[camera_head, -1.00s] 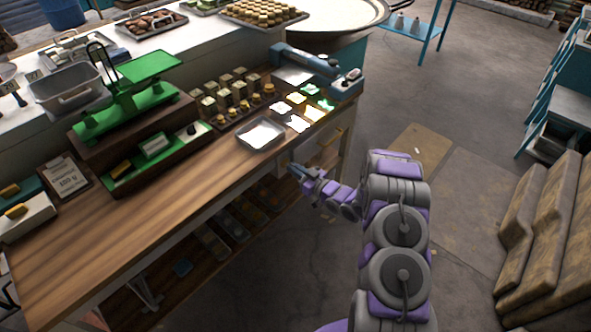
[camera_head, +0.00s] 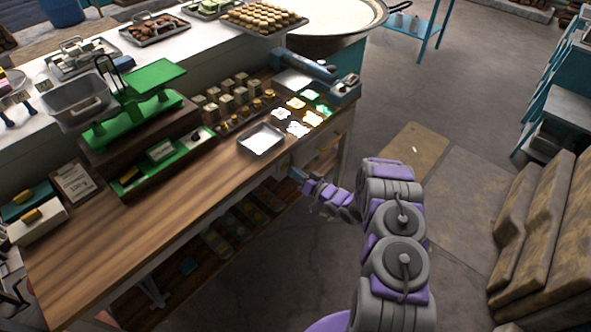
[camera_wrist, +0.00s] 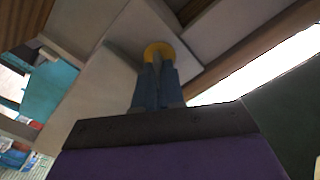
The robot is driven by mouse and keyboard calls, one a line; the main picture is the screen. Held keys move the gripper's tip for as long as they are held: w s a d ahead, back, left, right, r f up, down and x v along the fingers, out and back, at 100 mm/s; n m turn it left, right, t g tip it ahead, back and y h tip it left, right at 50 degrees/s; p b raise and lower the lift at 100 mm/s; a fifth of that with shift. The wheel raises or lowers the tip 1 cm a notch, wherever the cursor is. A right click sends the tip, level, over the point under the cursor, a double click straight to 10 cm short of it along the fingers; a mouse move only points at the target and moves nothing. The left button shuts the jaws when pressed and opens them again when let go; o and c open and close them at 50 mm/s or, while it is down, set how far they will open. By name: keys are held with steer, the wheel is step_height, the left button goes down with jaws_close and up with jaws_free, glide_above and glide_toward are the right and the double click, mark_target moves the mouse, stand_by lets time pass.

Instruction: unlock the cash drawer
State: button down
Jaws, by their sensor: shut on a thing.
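The cash drawer front (camera_wrist: 105,85) is a pale panel under the wooden counter. In the wrist view it carries a yellow round lock plate (camera_wrist: 150,48). My gripper (camera_wrist: 158,84) points straight at the plate, its blue-grey fingers shut on a thin grey piece that looks like the key (camera_wrist: 157,62). The key's far end meets the middle of the yellow ring, but I cannot tell how deep it sits. In the head view my gripper (camera_head: 297,174) is at the counter's front edge, and the lock and key are too small to make out. The drawer looks shut.
The wooden counter (camera_head: 130,225) carries a green scale (camera_head: 130,120), a metal tray (camera_head: 262,139), small blocks and glowing cards. A lower shelf holds dim boxes. Stacked sacks (camera_head: 540,230) stand at the right. The floor between is clear.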

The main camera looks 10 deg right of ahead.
steer(key=m, duration=0.3)
steer(key=m+p, duration=0.1)
steer(key=m, duration=0.7)
steer(key=shift+w+d+p, duration=0.15)
steer(key=shift+d+p, duration=0.1)
steer(key=shift+p, duration=0.15)
steer(key=shift+m, duration=0.3)
steer(key=c, duration=1.6)
jaws_free()
steer(key=shift+o, duration=0.4)
steer(key=shift+w+f, duration=0.15)
steer(key=shift+f, duration=0.05)
steer(key=p+v, duration=0.1)
steer(key=v, duration=1.6)
steer(key=shift+s+p, duration=0.2)
steer(key=shift+p, duration=0.1)
